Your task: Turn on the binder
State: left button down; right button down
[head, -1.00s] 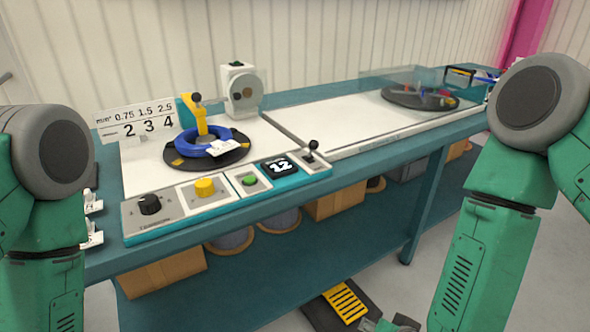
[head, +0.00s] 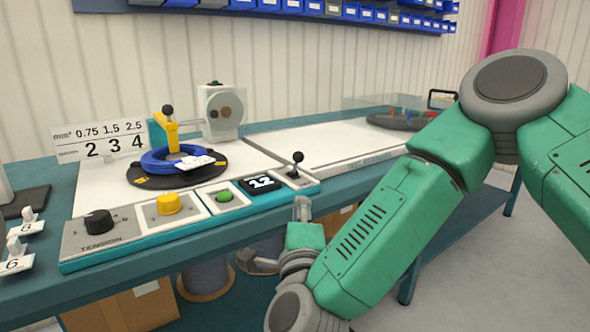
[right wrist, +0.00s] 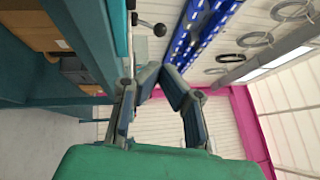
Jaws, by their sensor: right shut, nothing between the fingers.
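The binder's control panel (head: 130,247) runs along the bench's front edge. It has a black tension knob (head: 98,222), a yellow button (head: 168,204), a green button (head: 224,196), a display (head: 262,182) reading 12 and a black-knobbed lever (head: 297,160). A blue cable coil (head: 160,160) lies on the black turntable (head: 140,180) behind the panel, under a yellow arm. My right gripper (head: 302,203) is shut and empty, just in front of the panel and below the lever. In the right wrist view the closed fingertips (right wrist: 162,72) are apart from the lever's black ball (right wrist: 160,29). My left gripper is out of view.
A number sign (head: 100,142) stands at the left. A white and grey unit (head: 222,112) stands behind the turntable. A second turntable (head: 395,121) sits at the right. Cardboard boxes (head: 130,305) and cable reels (head: 206,278) are under the bench.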

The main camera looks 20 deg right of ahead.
jog(key=p, duration=0.3)
send_near(298, 161)
jog(key=x, duration=0.8)
dwell(0.4)
